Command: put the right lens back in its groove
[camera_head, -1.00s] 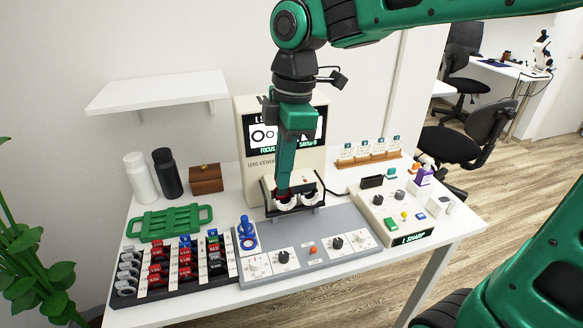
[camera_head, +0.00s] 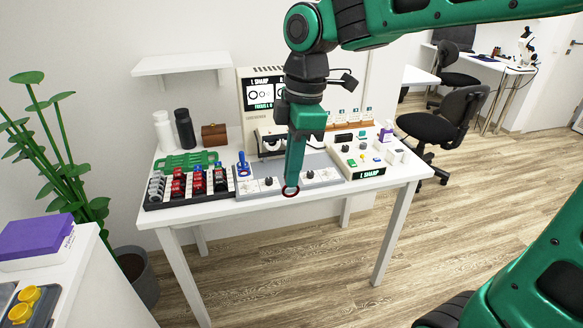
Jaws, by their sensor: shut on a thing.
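My gripper (camera_head: 291,186) points down over the front edge of the table and is shut on a round lens with a dark red rim (camera_head: 291,193). The lens hangs at the fingertips, clear of the lens viewer. The lens rack (camera_head: 152,206) stands at the table's left front, to the left of my gripper, with several black-, red- and blue-tabbed lenses in rows. Its single grooves are too small to tell apart. The lens viewer (camera_head: 247,88) stands behind my gripper, its lens holder (camera_head: 268,147) partly hidden by my arm.
A grey control panel (camera_head: 258,192) with dials lies behind the held lens. A blue-handled tool (camera_head: 243,165) stands between rack and panel. A green tray (camera_head: 180,160), bottles (camera_head: 185,129) and a brown box (camera_head: 214,134) stand behind the rack. A control box (camera_head: 367,172) stands right.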

